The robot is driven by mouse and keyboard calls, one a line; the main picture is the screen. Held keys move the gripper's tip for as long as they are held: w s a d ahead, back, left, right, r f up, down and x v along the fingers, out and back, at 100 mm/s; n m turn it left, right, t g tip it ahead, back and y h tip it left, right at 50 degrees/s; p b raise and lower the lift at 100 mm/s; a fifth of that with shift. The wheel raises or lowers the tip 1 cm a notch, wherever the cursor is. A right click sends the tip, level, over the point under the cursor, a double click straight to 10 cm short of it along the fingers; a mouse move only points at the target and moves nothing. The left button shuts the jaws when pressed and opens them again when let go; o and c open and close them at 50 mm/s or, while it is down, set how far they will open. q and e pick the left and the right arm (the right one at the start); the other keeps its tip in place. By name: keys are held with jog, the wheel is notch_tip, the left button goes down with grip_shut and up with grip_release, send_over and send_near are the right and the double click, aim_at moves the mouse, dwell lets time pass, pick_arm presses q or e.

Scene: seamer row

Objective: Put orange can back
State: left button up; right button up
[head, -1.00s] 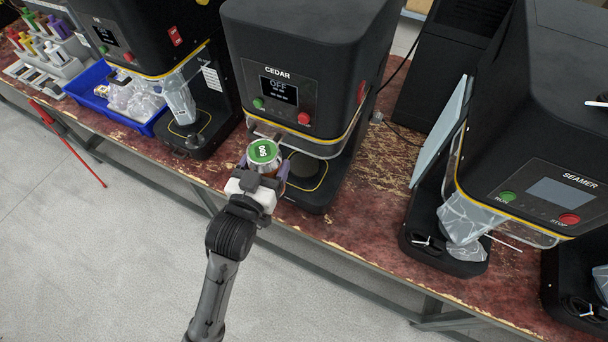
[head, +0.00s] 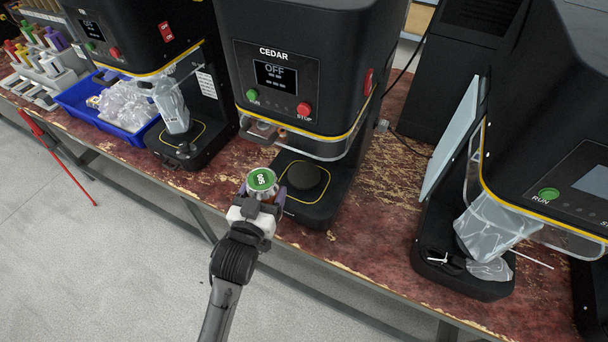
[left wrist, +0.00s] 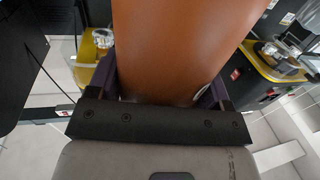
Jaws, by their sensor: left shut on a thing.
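An orange can (left wrist: 185,45) fills the upper middle of the left wrist view. In the head view its green lid (head: 262,179) with white marking faces up, and little of its orange side shows. My left gripper (head: 262,197) is shut on the can, one finger on each side. It holds the can upright at the front of the CEDAR machine (head: 290,60), to the left of that machine's round black pad (head: 305,177). Whether the can touches the table cannot be told. The CEDAR screen reads OFF. My right gripper is not in view.
A blue bin (head: 75,103) with clear wrapped items stands left, near a rack of coloured markers (head: 45,60). Another black machine (head: 150,35) stands left of CEDAR. A machine with a bagged part (head: 490,235) stands right. Worn red table (head: 385,190) shows between the machines.

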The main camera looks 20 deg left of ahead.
pick_arm(q)
jog(key=w+d+b, duration=0.2)
jog(key=w+b, duration=0.2)
jog(key=w, duration=1.5)
notch_tip(320, 180, down, 6)
jog(key=b, duration=0.1)
jog(key=shift+w+f, duration=0.2)
jog(key=shift+w, duration=0.2)
jog(key=shift+f, duration=0.1)
jog(key=shift+f+b, duration=0.1)
jog(key=shift+b, duration=0.2)
jog(key=o, duration=1.4)
jog(key=shift+f, duration=0.1)
